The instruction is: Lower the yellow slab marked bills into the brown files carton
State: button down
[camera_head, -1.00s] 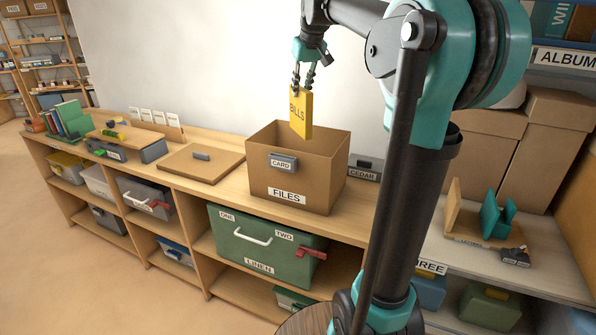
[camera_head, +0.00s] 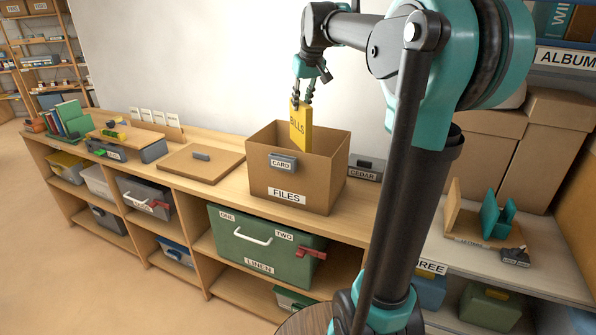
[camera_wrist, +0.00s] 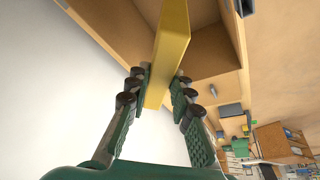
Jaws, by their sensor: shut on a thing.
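The yellow slab marked BILLS (camera_head: 300,127) hangs upright in my gripper (camera_head: 302,101), which is shut on its top edge. Its lower part is inside the open top of the brown carton marked FILES (camera_head: 314,196), and the carton's front wall hides its bottom edge. In the wrist view the slab (camera_wrist: 170,50) stands between the two green fingers of my gripper (camera_wrist: 161,88), with the carton's inner walls (camera_wrist: 205,50) beyond. I cannot tell whether the slab touches the carton's bottom.
The carton stands on a wooden counter, with a flat brown lid (camera_head: 200,164) to its left. A grey box marked CEDAR (camera_head: 366,168) is close at its right. A green LINEN box (camera_head: 262,246) sits on the shelf below. A white wall is behind.

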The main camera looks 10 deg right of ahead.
aim_at(301, 140)
jog(key=shift+f, duration=6.75)
jog(key=c, duration=1.3)
grip_release()
jog(key=shift+o, duration=0.2)
